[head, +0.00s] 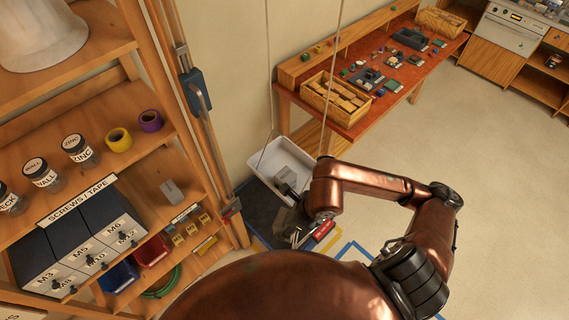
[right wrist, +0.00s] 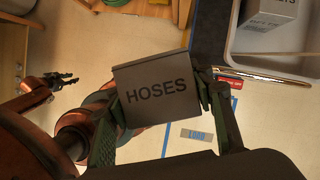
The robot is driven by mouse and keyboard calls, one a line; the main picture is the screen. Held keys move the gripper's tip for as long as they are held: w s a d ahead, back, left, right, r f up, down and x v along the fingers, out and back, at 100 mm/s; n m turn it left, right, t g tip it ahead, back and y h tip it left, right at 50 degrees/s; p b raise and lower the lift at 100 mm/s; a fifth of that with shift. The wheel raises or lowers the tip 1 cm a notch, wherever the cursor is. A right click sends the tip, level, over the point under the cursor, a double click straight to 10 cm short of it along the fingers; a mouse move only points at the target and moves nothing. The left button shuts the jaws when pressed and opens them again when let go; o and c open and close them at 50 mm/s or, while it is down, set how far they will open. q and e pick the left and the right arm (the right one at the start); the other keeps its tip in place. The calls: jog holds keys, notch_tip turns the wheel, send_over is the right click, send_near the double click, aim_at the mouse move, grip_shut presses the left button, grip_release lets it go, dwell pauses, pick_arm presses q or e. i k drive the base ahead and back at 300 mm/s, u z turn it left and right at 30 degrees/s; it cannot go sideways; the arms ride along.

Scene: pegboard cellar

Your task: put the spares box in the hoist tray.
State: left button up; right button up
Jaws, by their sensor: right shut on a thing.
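My right gripper (right wrist: 165,92) is shut on a grey box labelled HOSES (right wrist: 155,90), its fingers on either side of it. In the head view the right gripper (head: 298,234) is beside the near end of the white hoist tray (head: 303,157), and my arm partly hides it. Another grey box (head: 286,176) lies inside the tray; it also shows in the right wrist view (right wrist: 268,14), its label too cut off to read. No label reading SPARES is legible. My left gripper (right wrist: 66,79) is small in the right wrist view, empty, its fingers apart.
A wooden shelf (head: 105,170) with jars, tape and drawers stands at left. A grey block (head: 172,191) sits on it. A red-topped bench (head: 370,75) with a wooden crate (head: 335,98) stands behind the tray. Hoist lines rise from the tray. Floor at right is clear.

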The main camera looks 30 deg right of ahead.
aim_at(276, 164)
jog(key=i, duration=0.9)
jog(key=u, duration=0.05)
